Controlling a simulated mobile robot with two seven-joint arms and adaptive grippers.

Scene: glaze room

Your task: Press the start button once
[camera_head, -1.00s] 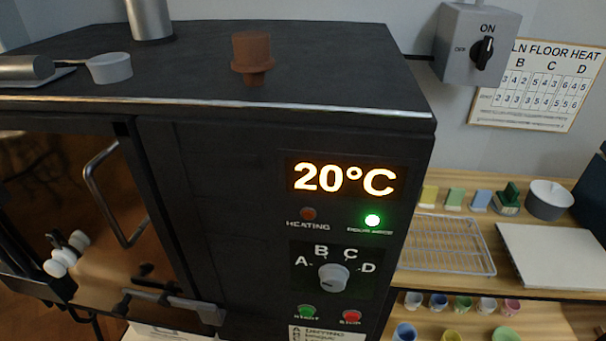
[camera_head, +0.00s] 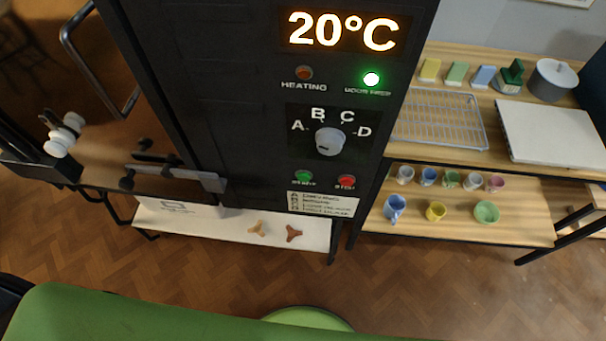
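The green start button (camera_head: 304,176) is on the lower front of the black kiln (camera_head: 235,110), labelled START. The red stop button (camera_head: 347,181) is to its right. Above them is a round grey dial (camera_head: 330,141) with positions A, B, C and D; its exact setting is hard to read. The display (camera_head: 343,31) reads 20°C. The heating lamp (camera_head: 304,73) is dull red-brown and unlit; the door lamp (camera_head: 371,79) glows green. Neither of my grippers is in view.
A wooden shelf unit (camera_head: 455,219) with cups, a wire rack (camera_head: 437,117) and a white board (camera_head: 549,133) stands to the right. A low white shelf (camera_head: 215,228) lies below the kiln, with small tripod pieces on it.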

